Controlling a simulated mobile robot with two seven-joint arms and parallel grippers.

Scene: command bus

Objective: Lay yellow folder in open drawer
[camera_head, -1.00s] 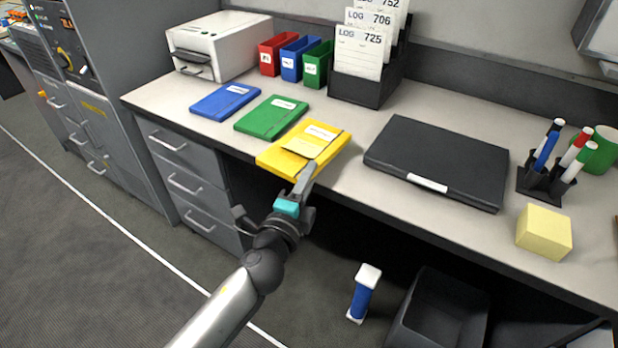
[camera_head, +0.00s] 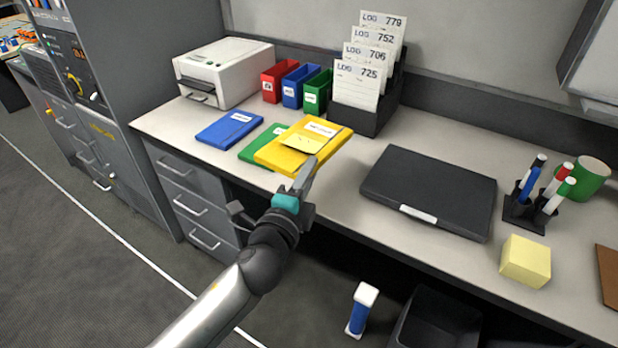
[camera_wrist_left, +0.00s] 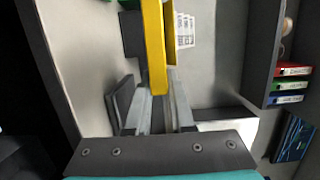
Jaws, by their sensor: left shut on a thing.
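The yellow folder (camera_head: 280,156), with a white label and a pale yellow note on its face, is held by its near edge in my left gripper (camera_head: 304,172). The folder looks raised off the desk and covers part of the green folder (camera_head: 255,147). In the left wrist view, the yellow folder (camera_wrist_left: 155,45) stands edge-on between the fingers of my left gripper (camera_wrist_left: 158,98). Grey drawers (camera_head: 185,190) with handles are under the desk's left end; their fronts look closed. I cannot make out an open drawer. My right gripper is not in view.
A blue folder (camera_head: 228,129) lies left of the green one on the desk (camera_head: 345,195). A black closed binder or laptop (camera_head: 430,190), pen holder (camera_head: 530,212) and yellow block (camera_head: 525,262) are to the right. A printer (camera_head: 225,72), small bins and log rack (camera_head: 368,118) stand behind.

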